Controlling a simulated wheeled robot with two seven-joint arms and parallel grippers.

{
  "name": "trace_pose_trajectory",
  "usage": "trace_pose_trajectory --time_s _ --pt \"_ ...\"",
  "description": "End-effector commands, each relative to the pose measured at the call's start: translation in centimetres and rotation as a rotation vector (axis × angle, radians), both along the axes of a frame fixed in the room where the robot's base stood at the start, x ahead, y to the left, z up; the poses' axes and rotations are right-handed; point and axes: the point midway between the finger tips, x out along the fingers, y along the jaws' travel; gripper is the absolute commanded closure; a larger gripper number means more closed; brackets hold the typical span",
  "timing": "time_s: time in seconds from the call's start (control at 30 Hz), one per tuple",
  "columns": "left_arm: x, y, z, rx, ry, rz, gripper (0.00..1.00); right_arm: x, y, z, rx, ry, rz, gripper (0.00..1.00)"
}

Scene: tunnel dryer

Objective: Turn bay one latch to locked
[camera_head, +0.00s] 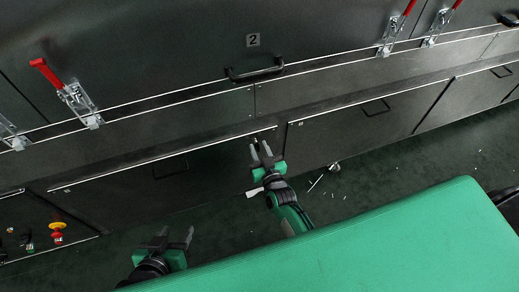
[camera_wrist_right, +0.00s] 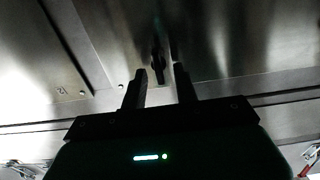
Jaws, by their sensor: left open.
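Several silver toggle latches line the dark machine front in the head view. One latch (camera_head: 78,98) at the left has a red handle (camera_head: 46,73) tilted up-left. Another latch (camera_head: 10,134) is cut off at the left edge. Two more, a latch (camera_head: 390,37) and a latch (camera_head: 437,27), have red handles at the upper right. The only clear bay number is a "2"; I cannot tell which latch is bay one's. My right gripper (camera_head: 260,150) is open and empty before the lower panels, away from the latches. My left gripper (camera_head: 175,237) is open and empty, lower left.
A black handle (camera_head: 255,72) sits under the number plate (camera_head: 253,40). A panel with a yellow-and-red button (camera_head: 57,232) is at the lower left. In the right wrist view, a dark fitting (camera_wrist_right: 157,62) shows beyond the fingers. Green floor lies below the panels.

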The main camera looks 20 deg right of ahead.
Motion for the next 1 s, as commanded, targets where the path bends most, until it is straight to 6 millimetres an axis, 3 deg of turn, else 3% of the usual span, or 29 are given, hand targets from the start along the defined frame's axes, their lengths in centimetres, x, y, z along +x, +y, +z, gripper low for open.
trace_pose_trajectory --time_s 0.33,0.47,0.5,1.0 --pt "0.01 -0.11 0.01 -0.004 -0.005 -0.002 0.51 0.32 0.01 0.02 0.000 0.000 0.000 0.72" --pt "0.01 -0.11 -0.01 -0.003 -0.004 -0.002 0.51 0.30 0.01 0.02 0.000 0.000 0.000 0.97" --pt "0.01 -0.11 -0.01 -0.003 -0.004 -0.002 0.51 0.30 0.01 0.01 0.000 0.000 0.000 1.00" --pt "-0.22 0.84 0.23 0.027 0.047 0.008 0.51 0.27 -0.07 0.07 0.094 0.005 0.001 1.00"
